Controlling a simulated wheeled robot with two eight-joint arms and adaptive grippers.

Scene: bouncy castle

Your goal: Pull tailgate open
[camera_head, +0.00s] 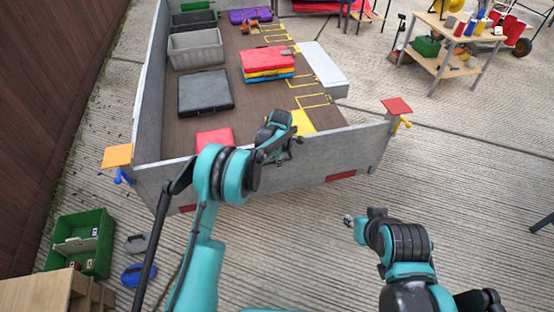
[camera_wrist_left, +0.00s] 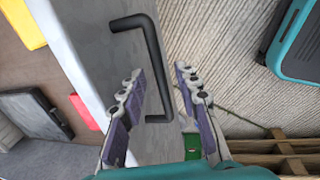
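The tailgate (camera_head: 325,155) is the grey panel across the near end of the trailer, standing upright. In the left wrist view the tailgate (camera_wrist_left: 85,30) fills the upper left and middle and carries a black bar handle (camera_wrist_left: 152,50). My left gripper (camera_wrist_left: 160,100) is open, with the lower part of the handle showing between its two rows of fingers; I cannot tell whether they touch it. In the head view my left gripper (camera_head: 280,138) is over the tailgate's top edge, and the handle is hidden. My right gripper (camera_head: 352,220) is in front of the tailgate, low and right; its fingers are too small to read.
An orange-topped corner post with a blue lever (camera_head: 120,172) and a red-topped one with a yellow lever (camera_head: 400,122) flank the tailgate. The trailer bed holds a black case (camera_head: 205,92), grey crate (camera_head: 196,48) and colored pads (camera_head: 267,62). A green crate (camera_head: 80,242) stands lower left.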

